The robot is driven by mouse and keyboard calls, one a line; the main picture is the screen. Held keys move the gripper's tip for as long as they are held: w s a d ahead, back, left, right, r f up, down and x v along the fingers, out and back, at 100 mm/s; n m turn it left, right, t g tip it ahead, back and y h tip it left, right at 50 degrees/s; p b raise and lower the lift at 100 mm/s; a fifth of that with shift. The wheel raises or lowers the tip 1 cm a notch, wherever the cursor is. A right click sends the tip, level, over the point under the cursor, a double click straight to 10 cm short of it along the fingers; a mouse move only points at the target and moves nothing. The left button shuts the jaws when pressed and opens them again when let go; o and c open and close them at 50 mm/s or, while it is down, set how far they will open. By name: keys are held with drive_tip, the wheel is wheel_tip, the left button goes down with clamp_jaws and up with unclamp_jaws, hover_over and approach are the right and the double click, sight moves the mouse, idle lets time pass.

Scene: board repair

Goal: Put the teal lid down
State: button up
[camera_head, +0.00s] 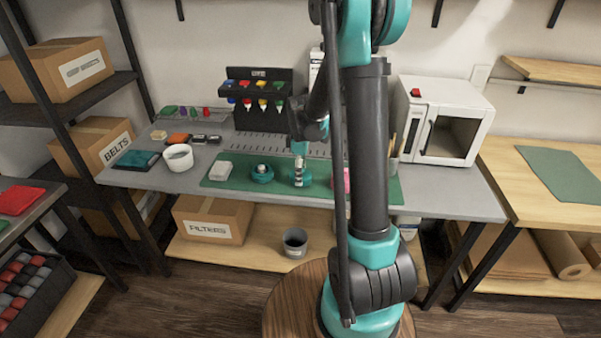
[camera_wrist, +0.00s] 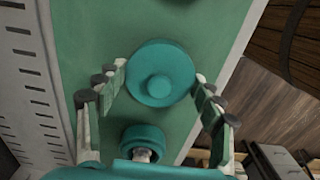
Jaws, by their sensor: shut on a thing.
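The teal lid (camera_wrist: 160,72) is a round disc with a small knob in its middle. My gripper (camera_wrist: 161,74) is shut on it, with its fingers at two opposite sides of the rim. In the head view my gripper (camera_head: 299,178) points down, low over the green mat (camera_head: 220,182), with the lid at its tips. I cannot tell whether the lid touches the mat. A teal open housing (camera_head: 262,173) with a pale part inside stands just left of the gripper on the mat. It also shows in the wrist view (camera_wrist: 143,138), partly hidden by my gripper.
A white block (camera_head: 220,171) lies on the mat's left end. A white round container (camera_head: 178,157) stands further left on the grey bench. A pink thing (camera_head: 347,181) is partly hidden by my arm. A tool rack (camera_head: 258,95) and a white microwave (camera_head: 440,120) stand behind.

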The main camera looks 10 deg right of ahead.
drive_tip(key=shift+f, duration=0.15)
drive_tip(key=o, duration=1)
wheel_tip(320, 180, up, 11)
drive_tip(key=shift+r, duration=0.1)
drive_tip(key=s+d+f+m+t, duration=0.1)
drive_tip(key=s+f+m, duration=0.1)
drive_tip(key=s+m, duration=0.2)
drive_tip(key=s+d+f+m+t, duration=0.1)
drive_tip(key=s+f+m, duration=0.2)
drive_tip(key=s, duration=0.7)
drive_tip(key=s+d+f+m+t, duration=0.2)
drive_tip(key=s+m, duration=0.5)
drive_tip(key=s, duration=0.1)
drive_tip(key=shift+f, duration=0.15)
